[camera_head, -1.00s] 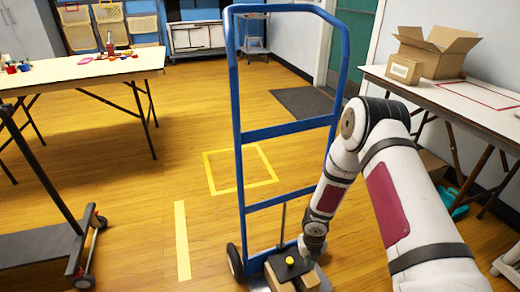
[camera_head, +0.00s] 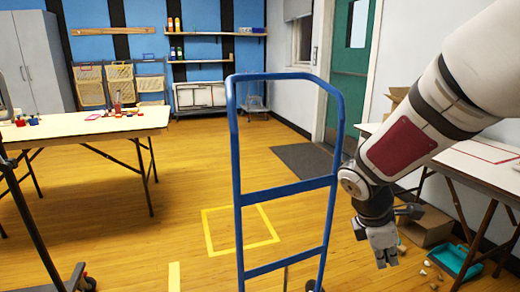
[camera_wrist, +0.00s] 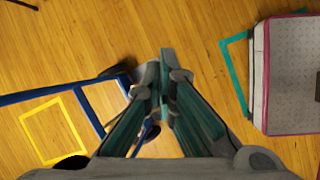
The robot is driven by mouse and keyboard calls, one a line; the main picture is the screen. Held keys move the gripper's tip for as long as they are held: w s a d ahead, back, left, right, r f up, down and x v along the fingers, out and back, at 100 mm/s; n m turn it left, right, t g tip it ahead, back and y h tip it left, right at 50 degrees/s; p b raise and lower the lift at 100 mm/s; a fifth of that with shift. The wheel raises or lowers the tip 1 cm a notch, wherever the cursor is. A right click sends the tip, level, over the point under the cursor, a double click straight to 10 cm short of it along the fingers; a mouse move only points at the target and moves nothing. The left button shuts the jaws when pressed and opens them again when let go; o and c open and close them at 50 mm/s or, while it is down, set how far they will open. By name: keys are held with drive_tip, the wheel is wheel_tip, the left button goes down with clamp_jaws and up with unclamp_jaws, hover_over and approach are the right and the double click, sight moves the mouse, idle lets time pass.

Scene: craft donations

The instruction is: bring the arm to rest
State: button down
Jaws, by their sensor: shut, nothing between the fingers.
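My gripper (camera_head: 386,258) hangs pointing down at the end of my raised arm, right of the blue hand truck (camera_head: 237,215) and in front of the right-hand table. It is apart from both. In the wrist view my gripper (camera_wrist: 163,75) has its fingers together with nothing between them, above bare wooden floor. The hand truck (camera_wrist: 88,88) also shows at the left of the wrist view. Its foot is cut off at the bottom of the head view.
The right table (camera_head: 480,165) stands close to my arm. Beneath it are a cardboard box (camera_head: 425,228) and a teal tray (camera_head: 462,258). A long table (camera_head: 85,128) with small items stands at the left. The yellow floor square (camera_head: 240,248) is empty.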

drive_tip(key=s+a+r+m+y, duration=0.1)
drive_tip(key=s+r+m, duration=0.4)
drive_tip(key=s, duration=0.3)
drive_tip(key=s+a+r+m, duration=0.1)
drive_tip(key=s+r+m, duration=0.3)
drive_tip(key=s, duration=0.3)
drive_tip(key=s+a+r+m+y, duration=0.1)
drive_tip(key=s+a+m+y, duration=0.2)
drive_tip(key=s, duration=0.4)
drive_tip(key=s+a+m+y, duration=0.1)
drive_tip(key=s+a+m, duration=0.2)
drive_tip(key=s+m, duration=0.3)
wheel_tip(320, 180, up, 29)
drive_tip(key=s+n+t+p, duration=0.1)
drive_tip(key=t+p, duration=0.2)
drive_tip(key=p, duration=2.4)
drive_tip(key=shift+d, duration=0.15)
